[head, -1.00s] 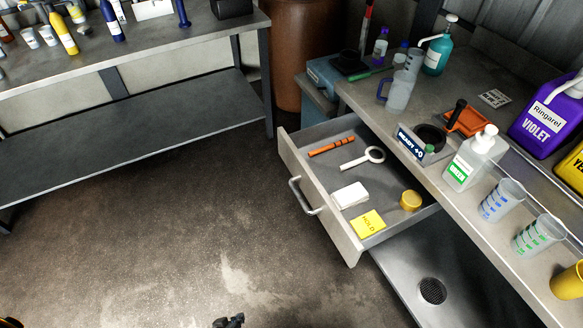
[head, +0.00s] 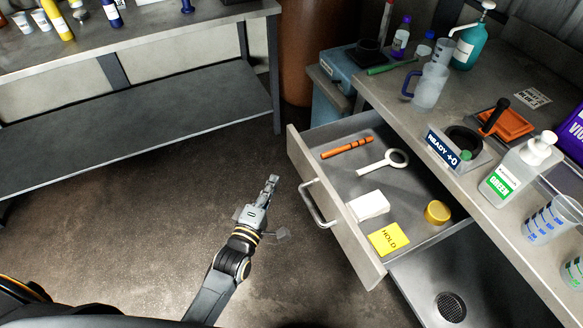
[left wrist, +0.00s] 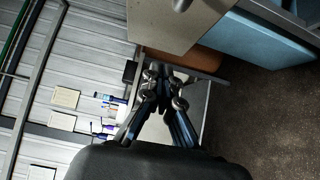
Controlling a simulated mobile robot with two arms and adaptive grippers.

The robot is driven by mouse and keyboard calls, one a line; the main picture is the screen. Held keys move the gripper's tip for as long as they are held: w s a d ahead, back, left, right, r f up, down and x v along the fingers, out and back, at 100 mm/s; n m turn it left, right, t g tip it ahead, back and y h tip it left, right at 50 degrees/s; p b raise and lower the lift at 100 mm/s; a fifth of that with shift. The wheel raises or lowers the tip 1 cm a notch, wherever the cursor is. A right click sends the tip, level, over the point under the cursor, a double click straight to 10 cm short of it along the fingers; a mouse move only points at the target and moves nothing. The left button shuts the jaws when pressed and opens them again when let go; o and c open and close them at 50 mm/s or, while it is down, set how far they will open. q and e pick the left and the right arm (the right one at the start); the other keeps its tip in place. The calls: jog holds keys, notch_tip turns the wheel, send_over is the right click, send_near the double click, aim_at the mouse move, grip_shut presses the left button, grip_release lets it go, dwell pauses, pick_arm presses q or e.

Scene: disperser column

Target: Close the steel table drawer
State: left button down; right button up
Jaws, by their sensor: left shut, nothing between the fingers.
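The steel table drawer (head: 352,243) stands pulled out from under the steel table (head: 399,108) in the head view, its bar handle (head: 314,205) on the front. Inside lie an orange pen-like stick (head: 346,148), a magnifier (head: 396,158), a white block (head: 368,205), a yellow HOLD note (head: 389,239) and a yellow round tin (head: 437,212). My left gripper (head: 271,182) is shut and empty, left of the drawer front and apart from the handle. Its fingers also show in the left wrist view (left wrist: 167,75). My right gripper is not in view.
A workbench with a lower shelf (head: 130,125) stands at the left. A brown barrel (head: 315,50) and a blue cabinet (head: 330,95) stand behind the drawer. Bottles and beakers crowd the tabletop, including a green-labelled bottle (head: 512,175). The floor before the drawer is open.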

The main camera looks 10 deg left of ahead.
pick_arm(q)
jog(key=w+d, duration=0.1)
jog(key=w, duration=0.1)
jog(key=w+d, duration=0.1)
jog(key=w, duration=0.1)
jog(key=w+d, duration=0.1)
jog(key=w, duration=0.1)
jog(key=shift+d+p, duration=0.3)
jog(key=shift+d, duration=0.1)
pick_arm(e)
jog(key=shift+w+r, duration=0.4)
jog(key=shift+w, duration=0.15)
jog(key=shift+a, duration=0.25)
